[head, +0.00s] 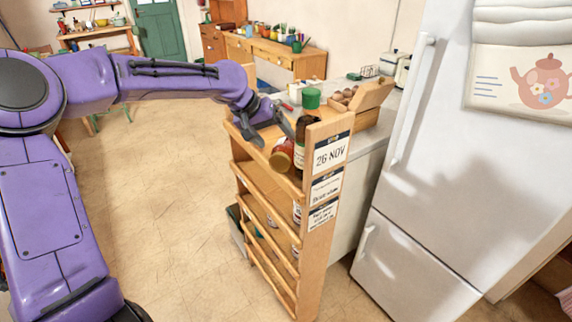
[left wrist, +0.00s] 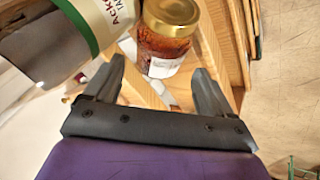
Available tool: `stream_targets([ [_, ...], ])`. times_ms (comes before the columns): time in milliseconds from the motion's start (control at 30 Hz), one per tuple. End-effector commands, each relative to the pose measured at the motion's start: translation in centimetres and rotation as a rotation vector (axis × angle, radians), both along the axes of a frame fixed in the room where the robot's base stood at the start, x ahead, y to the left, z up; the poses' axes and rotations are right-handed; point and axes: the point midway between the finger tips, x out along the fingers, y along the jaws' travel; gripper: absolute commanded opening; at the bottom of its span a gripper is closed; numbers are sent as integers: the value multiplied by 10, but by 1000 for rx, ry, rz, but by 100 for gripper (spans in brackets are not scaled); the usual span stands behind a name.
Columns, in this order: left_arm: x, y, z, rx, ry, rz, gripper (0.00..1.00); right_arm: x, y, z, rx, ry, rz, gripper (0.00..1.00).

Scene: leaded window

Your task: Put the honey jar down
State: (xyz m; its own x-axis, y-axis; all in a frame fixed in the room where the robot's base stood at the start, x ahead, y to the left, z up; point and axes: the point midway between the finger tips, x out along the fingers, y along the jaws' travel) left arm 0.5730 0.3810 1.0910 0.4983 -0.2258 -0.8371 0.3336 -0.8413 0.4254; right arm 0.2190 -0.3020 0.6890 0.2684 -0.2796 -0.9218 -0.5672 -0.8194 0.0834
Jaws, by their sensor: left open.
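A jar with a gold lid and dark amber-red contents, which I take as the honey jar (left wrist: 165,45), is on the wooden shelf unit's top. In the head view the jar (head: 282,155) looks tilted at the shelf's front edge, partly behind my gripper. My left gripper (head: 272,136) is open over the shelf top. In the left wrist view the jar is just beyond the open fingertips (left wrist: 158,78), with a visible gap on both sides. Whether the jar's base rests fully on the wood is hidden. My right gripper is not in view.
The wooden shelf unit (head: 312,225) carries date labels. A crate of eggs (head: 352,98) is behind, and a white fridge (head: 425,150) to the right.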

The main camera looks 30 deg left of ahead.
Motion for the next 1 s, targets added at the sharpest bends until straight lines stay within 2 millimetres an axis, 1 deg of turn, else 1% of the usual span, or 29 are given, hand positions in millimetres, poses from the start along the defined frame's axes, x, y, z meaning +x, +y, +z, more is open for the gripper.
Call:
stream_targets([
  [67, 4, -2, -4, -3, -3, 0, 84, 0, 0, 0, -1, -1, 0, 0],
  [133, 8, -4, -9, -4, 0, -1, 84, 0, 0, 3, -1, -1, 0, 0],
  [267, 21, -7, -27, -8, 1, 0, 84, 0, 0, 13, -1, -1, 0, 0],
  [300, 25, -8, -35, -6, 0, 0, 84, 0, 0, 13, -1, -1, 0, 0],
  [400, 31, -11, -45, -5, -2, 0, 84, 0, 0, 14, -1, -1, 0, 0],
  [633, 32, -12, -47, -4, -5, -1, 84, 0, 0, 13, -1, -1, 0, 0],
  [667, 32, -12, -47, -4, -5, -1, 78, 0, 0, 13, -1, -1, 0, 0],
  [700, 32, -12, -47, -4, -5, -1, 65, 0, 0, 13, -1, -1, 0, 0],
  [767, 32, -12, -47, -4, -5, -1, 45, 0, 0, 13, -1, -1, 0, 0],
  [800, 32, -12, -47, -4, -5, -1, 32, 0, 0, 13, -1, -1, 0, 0],
  [833, 32, -12, -47, -4, -5, -1, 22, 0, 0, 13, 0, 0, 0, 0],
  [867, 33, -12, -46, -4, -7, -1, 17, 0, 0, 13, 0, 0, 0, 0],
  [900, 33, -12, -46, -4, -7, -1, 10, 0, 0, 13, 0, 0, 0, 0],
  [1000, 33, -12, -46, -4, -7, -1, 10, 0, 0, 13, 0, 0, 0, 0],
])
